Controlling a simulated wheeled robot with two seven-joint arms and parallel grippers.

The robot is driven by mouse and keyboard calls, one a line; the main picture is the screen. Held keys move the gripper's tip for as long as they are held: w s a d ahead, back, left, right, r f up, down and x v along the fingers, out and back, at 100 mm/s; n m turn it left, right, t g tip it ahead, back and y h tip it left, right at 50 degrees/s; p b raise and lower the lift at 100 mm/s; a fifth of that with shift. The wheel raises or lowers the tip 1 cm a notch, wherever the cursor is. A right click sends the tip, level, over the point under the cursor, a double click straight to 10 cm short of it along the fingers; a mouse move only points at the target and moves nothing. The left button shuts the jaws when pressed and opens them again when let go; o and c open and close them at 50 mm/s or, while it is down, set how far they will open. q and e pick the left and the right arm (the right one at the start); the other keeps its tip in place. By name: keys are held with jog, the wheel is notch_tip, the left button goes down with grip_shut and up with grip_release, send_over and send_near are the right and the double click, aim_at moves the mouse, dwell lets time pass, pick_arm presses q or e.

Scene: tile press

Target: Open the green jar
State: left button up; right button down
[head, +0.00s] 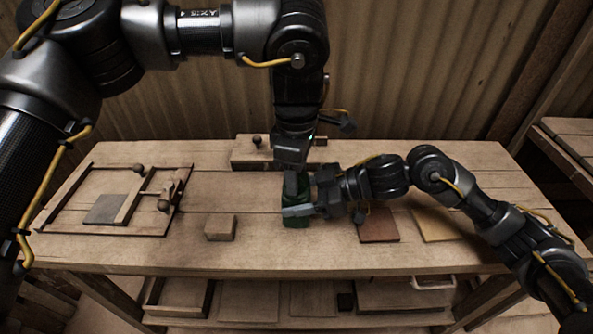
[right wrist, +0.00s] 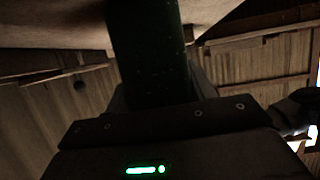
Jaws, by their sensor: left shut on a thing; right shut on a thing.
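The dark green jar (head: 297,219) stands upright on the middle of the workbench in the head view. My left gripper (head: 292,180) comes down from above and is shut at the top of the jar; the lid is mostly hidden by its fingers. My right gripper (head: 302,210) reaches in from the right and is shut on the jar's body. In the right wrist view the jar (right wrist: 150,50) fills the upper middle as a dark green column between my fingers. I cannot tell whether the lid has turned.
On the bench (head: 255,255) a wooden press frame holding a grey tile (head: 107,209) lies at the left. A wooden block (head: 220,227) sits left of the jar. A brown tile (head: 378,226) and a tan tile (head: 437,225) lie right. A wooden fixture (head: 243,153) stands behind.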

pick_arm(q)
jog(key=n, duration=0.7)
jog(key=shift+n, duration=0.4)
jog(key=n, duration=0.6)
jog(key=shift+d+n, duration=0.1)
jog(key=shift+n, duration=0.3)
jog(key=o, duration=1)
jog(key=shift+o, duration=0.4)
jog(key=shift+d, duration=0.1)
jog(key=shift+r, duration=0.1)
